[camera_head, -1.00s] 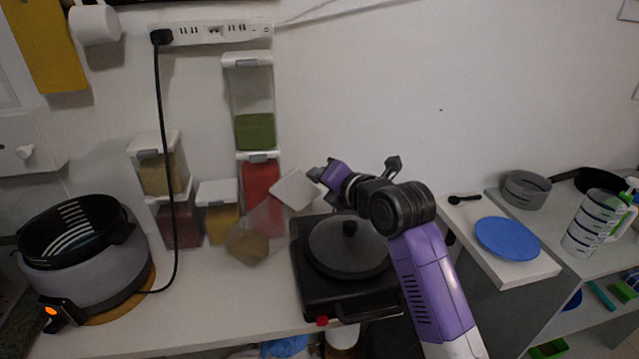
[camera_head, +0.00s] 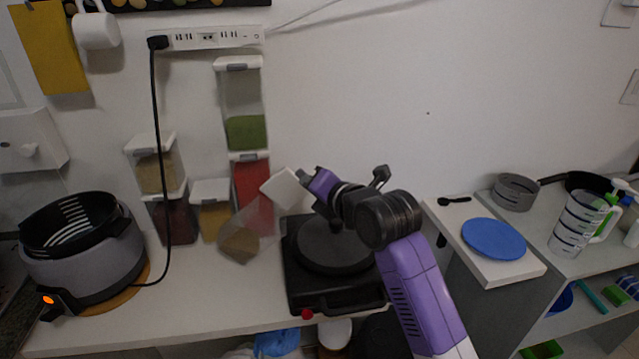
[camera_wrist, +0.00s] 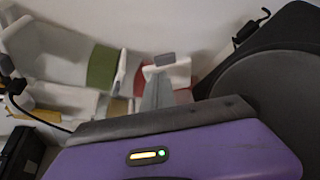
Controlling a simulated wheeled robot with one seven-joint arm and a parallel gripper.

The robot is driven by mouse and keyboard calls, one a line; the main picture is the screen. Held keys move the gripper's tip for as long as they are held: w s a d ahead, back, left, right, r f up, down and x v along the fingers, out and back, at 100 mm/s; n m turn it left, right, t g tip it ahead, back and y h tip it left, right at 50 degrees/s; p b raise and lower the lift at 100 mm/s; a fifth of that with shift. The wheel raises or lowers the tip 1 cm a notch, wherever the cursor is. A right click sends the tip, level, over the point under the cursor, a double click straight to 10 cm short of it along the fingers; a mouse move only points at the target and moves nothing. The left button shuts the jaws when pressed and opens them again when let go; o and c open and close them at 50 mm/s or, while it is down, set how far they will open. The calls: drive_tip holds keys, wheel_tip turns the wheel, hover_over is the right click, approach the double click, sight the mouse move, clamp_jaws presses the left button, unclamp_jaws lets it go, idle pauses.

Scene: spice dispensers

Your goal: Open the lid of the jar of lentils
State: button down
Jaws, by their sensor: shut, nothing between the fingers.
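A clear jar with brownish contents (camera_head: 238,243) leans tilted on the counter in the head view. Its white lid (camera_head: 279,188) is at its raised upper right end and also shows with a grey latch in the wrist view (camera_wrist: 180,72). I cannot tell for certain that this is the lentil jar, or whether its lid is unlatched. My gripper (camera_head: 303,176) is shut and empty, its tips close to the right side of the lid. The wrist view shows its grey fingers (camera_wrist: 158,92) in front of the lid; contact is unclear.
Jars with green (camera_head: 245,130), red (camera_head: 251,185), yellow (camera_head: 214,221), tan (camera_head: 155,172) and dark red (camera_head: 174,222) contents stand behind and left. A cooker (camera_head: 82,255) and hanging cord are left.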

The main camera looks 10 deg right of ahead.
drive_tip(key=w+d+r+m+t+b, duration=0.2)
drive_tip(key=d+r+m+t, duration=0.2)
drive_tip(key=d+r+m, duration=0.65)
drive_tip(key=s+f+m+t+h, duration=0.1)
drive_tip(key=s+f+m+h, duration=0.1)
drive_tip(key=s+f+m, duration=0.55)
drive_tip(key=s+f+m+t+h, duration=0.1)
drive_tip(key=s+f+m, duration=0.25)
drive_tip(key=s, duration=0.65)
drive_tip(key=s+f+m+t+h, duration=0.1)
drive_tip(key=s+f+m+h, duration=0.1)
drive_tip(key=s+f+m, duration=0.55)
drive_tip(key=s+a+f+g, duration=0.1)
drive_tip(key=s+f+g, duration=0.2)
drive_tip(key=s, duration=1.3)
drive_tip(key=s+a+f+g, duration=0.1)
drive_tip(key=s+f+g, duration=0.2)
drive_tip(key=s, duration=1.4)
wheel_tip(320, 180, down, 2)
drive_tip(key=shift+f+y, duration=0.1)
drive_tip(key=shift+y, duration=0.3)
